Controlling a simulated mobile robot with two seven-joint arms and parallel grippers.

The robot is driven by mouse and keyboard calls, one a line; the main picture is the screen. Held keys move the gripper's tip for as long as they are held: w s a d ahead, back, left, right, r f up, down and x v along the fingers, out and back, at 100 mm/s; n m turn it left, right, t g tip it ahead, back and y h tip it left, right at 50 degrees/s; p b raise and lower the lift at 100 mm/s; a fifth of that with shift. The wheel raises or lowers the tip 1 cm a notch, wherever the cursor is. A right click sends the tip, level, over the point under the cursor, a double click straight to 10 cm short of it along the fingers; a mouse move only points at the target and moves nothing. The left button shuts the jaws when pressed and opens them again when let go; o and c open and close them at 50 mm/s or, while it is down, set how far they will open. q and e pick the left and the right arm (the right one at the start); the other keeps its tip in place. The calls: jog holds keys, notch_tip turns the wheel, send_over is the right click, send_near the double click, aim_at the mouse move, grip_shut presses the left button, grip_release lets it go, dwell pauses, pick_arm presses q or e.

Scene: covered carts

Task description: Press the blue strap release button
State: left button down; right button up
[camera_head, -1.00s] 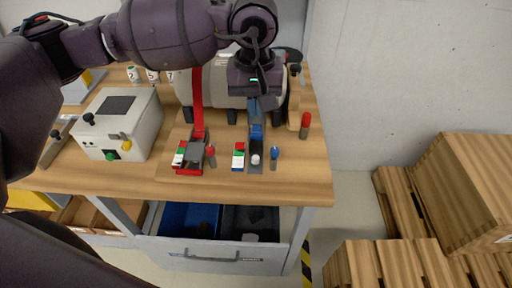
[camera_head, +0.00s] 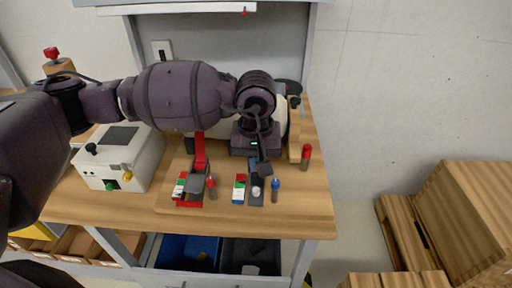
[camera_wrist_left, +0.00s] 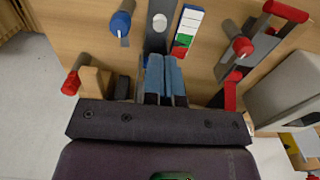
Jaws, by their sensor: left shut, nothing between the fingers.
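My left gripper (camera_head: 264,171) is shut and empty, pointing down over the blue strap's fitting. In the left wrist view its closed fingers (camera_wrist_left: 164,66) end a little short of a round white button (camera_wrist_left: 160,22) on a dark grey plate. The white button (camera_head: 256,191) also shows in the head view, just below the fingertips; whether they touch cannot be told. A blue-capped peg (camera_head: 275,184) stands right of the plate, and in the left wrist view it is at upper left (camera_wrist_left: 121,22). The blue strap is mostly hidden behind my gripper. My right gripper is not in view.
A striped block (camera_head: 239,188) stands close left of the plate. A red-capped post (camera_head: 305,156) stands at right. A grey box (camera_head: 118,160) sits at left.

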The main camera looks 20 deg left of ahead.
aim_at(256, 190)
pick_arm(q)
notch_tip(256, 190, down, 6)
jog(key=shift+f, duration=0.75)
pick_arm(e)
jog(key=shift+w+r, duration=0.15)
